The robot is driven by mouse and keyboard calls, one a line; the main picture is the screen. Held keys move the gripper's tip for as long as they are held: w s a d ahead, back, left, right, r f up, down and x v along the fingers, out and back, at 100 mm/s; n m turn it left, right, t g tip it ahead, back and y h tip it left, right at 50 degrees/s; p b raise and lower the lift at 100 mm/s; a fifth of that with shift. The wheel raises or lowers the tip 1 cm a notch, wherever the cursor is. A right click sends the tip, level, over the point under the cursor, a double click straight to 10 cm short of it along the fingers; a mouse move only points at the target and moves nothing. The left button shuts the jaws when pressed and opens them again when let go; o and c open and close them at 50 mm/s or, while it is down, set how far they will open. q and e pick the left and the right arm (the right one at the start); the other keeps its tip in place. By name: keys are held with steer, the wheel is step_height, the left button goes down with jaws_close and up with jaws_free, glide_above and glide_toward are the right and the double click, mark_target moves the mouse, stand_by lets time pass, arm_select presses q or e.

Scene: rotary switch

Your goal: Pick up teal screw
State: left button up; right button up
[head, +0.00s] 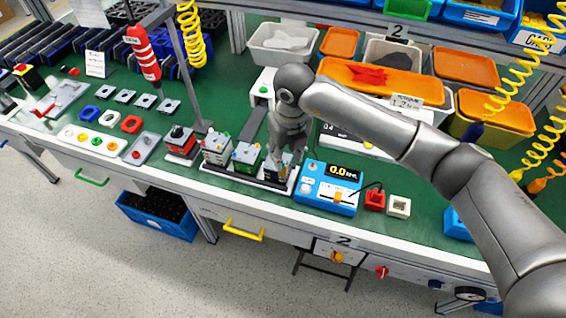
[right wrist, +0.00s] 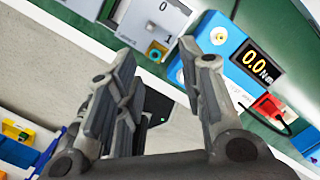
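My right gripper (head: 287,163) reaches down over the rightmost of three small switch boxes (head: 277,172) and partly hides it. In the right wrist view its fingers (right wrist: 165,90) stand apart, open, with nothing clearly gripped between them. A dark part with a tiny teal-green spot (right wrist: 163,120) shows between the fingers, too small to identify. My left gripper is not in view.
A blue torque meter (head: 327,188) reading 0.0 stands right of the gripper, with red (head: 375,199) and white (head: 399,206) blocks beyond. Two more switch boxes (head: 216,148) (head: 246,156) stand to the left. Orange-lidded bins (head: 340,42) are behind. The bench's front edge is close.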

steer(key=shift+w+a+f+p, duration=0.15)
steer(key=shift+f+p, duration=0.1)
steer(key=shift+f, duration=0.75)
steer(key=shift+a+f+p, duration=0.15)
steer(key=shift+f+p, duration=0.1)
steer(key=shift+f, duration=0.7)
jaws_close()
